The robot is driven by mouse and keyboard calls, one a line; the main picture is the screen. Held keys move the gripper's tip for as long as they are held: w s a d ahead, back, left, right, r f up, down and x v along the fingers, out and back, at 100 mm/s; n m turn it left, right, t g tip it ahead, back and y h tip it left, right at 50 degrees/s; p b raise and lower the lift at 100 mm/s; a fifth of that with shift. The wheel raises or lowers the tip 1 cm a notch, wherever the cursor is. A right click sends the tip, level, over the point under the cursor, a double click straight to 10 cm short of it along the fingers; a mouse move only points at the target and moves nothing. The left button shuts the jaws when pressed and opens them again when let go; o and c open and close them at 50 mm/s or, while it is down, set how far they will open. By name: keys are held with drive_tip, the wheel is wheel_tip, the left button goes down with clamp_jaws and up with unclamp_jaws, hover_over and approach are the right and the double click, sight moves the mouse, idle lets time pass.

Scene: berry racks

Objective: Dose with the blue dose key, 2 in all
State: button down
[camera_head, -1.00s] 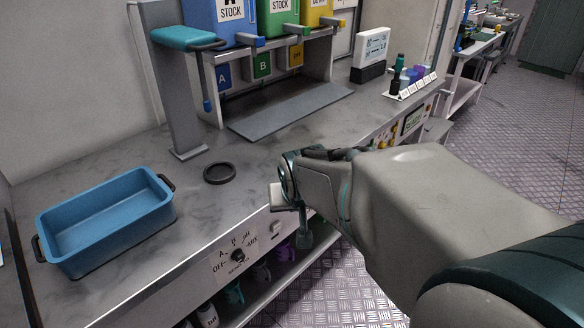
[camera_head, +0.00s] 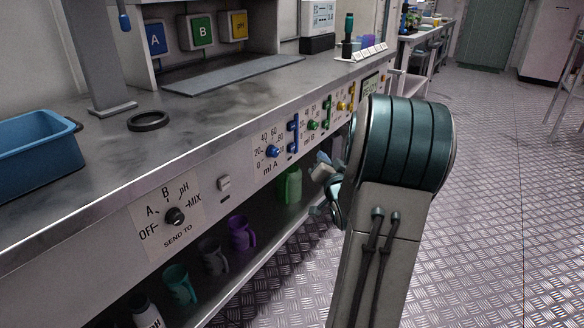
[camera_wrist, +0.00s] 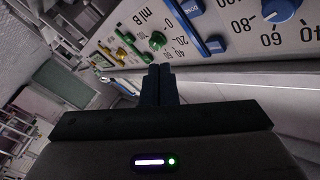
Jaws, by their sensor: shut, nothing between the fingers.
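The blue dose key (camera_head: 293,140) is an upright blue bar on the front panel, right of the blue "ml A" knob (camera_head: 272,151). In the wrist view the blue key (camera_wrist: 198,32) lies slanted above and right of my fingertips, and the blue knob (camera_wrist: 282,10) is at top right. My gripper (camera_head: 322,172) is in front of the panel, below and right of the blue key. In the wrist view its dark fingers (camera_wrist: 160,70) are together, empty and apart from the key. The exact gap to the panel cannot be told.
A green knob (camera_head: 313,125) and green key (camera_head: 327,113) are just right of the blue ones. The "send to" dial (camera_head: 174,216) and a small switch (camera_head: 224,184) are left. A shelf below holds several mugs (camera_head: 240,233). A blue tray (camera_head: 35,145) stands on the counter.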

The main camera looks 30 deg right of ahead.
sight(292, 148)
drive_tip(key=shift+s+d+f+m+t+h+b, duration=0.3)
drive_tip(key=shift+s+d+f+m+b, duration=0.15)
drive_tip(key=shift+d+f, duration=0.3)
drive_tip(key=shift+r, duration=0.1)
drive_tip(key=w+a, duration=0.3)
drive_tip(key=w, duration=0.5)
drive_tip(key=shift+a, duration=0.15)
idle(1.7)
drive_tip(key=shift+w+a+b, duration=0.1)
drive_tip(key=shift+w+b, duration=0.3)
drive_tip(key=shift+b, duration=0.05)
